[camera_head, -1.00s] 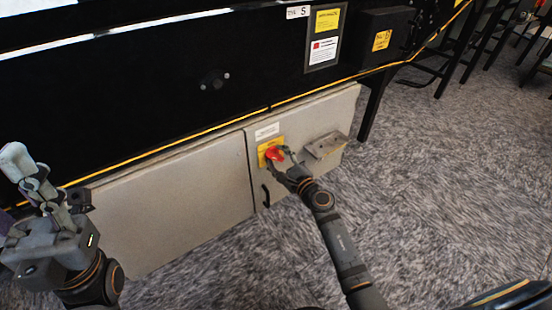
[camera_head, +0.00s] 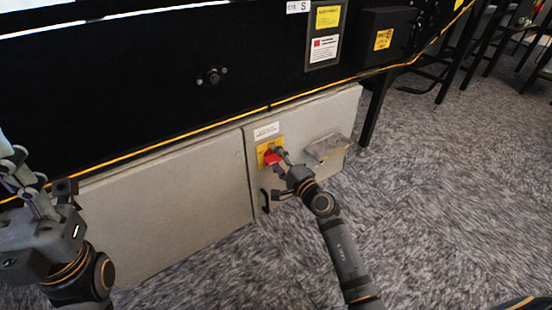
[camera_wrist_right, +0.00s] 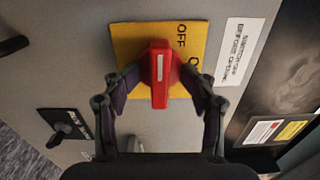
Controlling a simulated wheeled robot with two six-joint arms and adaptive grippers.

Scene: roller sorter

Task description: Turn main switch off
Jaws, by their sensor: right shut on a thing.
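The main switch is a red rotary handle (camera_head: 273,161) on a yellow plate (camera_head: 263,147), on the front of a beige cabinet (camera_head: 180,190). In the right wrist view the red handle (camera_wrist_right: 160,73) points up and down the picture, and the yellow plate (camera_wrist_right: 128,42) shows "OFF" beside it. My right gripper (camera_head: 276,164) is shut on the handle, with one finger on each side of it in the right wrist view (camera_wrist_right: 160,88). My left gripper (camera_head: 38,178) is raised at the left, away from the switch; its jaw state is unclear.
A grey box (camera_head: 327,147) sticks out of the cabinet right of the switch. A black door handle (camera_head: 265,201) is below the switch. A black machine body (camera_head: 130,110) stands above the cabinet. Carpet (camera_head: 450,190) at the right is clear.

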